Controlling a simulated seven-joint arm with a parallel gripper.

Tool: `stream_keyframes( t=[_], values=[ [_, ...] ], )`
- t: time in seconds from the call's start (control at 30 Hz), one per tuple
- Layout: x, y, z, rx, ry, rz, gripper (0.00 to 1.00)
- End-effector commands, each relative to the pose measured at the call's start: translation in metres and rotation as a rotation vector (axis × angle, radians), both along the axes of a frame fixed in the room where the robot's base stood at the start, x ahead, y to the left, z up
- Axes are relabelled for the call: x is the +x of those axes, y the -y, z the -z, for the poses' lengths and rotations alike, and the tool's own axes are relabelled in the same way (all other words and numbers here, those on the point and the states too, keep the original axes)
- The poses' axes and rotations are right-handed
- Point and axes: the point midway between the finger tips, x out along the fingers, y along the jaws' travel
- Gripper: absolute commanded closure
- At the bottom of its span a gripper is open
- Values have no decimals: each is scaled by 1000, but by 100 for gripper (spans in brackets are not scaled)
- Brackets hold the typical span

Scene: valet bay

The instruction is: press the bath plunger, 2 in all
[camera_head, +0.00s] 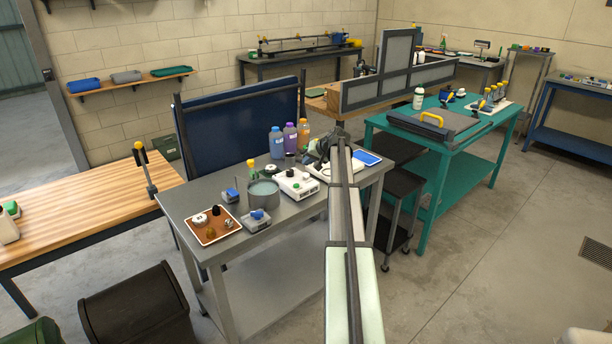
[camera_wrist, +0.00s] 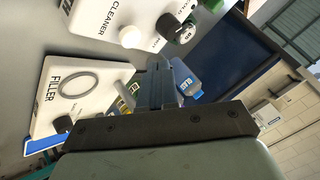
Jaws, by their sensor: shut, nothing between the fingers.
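A round grey metal bath (camera_head: 263,194) with teal liquid stands on the grey metal table (camera_head: 210,258) in the head view. A small grey unit with a blue top (camera_head: 257,217) sits just in front of it, and a similar one (camera_head: 231,194) is to its left. I cannot tell which part is the bath plunger. My gripper (camera_head: 323,152) is over the table's back right, to the right of the bath and apart from it. In the wrist view my gripper (camera_wrist: 156,78) is shut and empty, between a white CLEANER box (camera_wrist: 115,22) and a white FILLER box (camera_wrist: 85,92).
A white box with knobs (camera_head: 297,184) stands between the bath and my arm. Several coloured bottles (camera_head: 290,138) stand behind. A brown tray (camera_head: 213,233) with small parts is at the table's front left. A blue panel (camera_head: 240,125) rises behind the table.

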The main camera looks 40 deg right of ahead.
Motion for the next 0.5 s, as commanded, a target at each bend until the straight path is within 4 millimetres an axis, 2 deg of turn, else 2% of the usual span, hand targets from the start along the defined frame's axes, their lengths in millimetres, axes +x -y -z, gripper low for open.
stream_keyframes(
  t=[0.2,0.5],
  values=[
    [0,0,17,1,0,-1,100],
    [0,0,23,-1,0,-1,100]
  ],
)
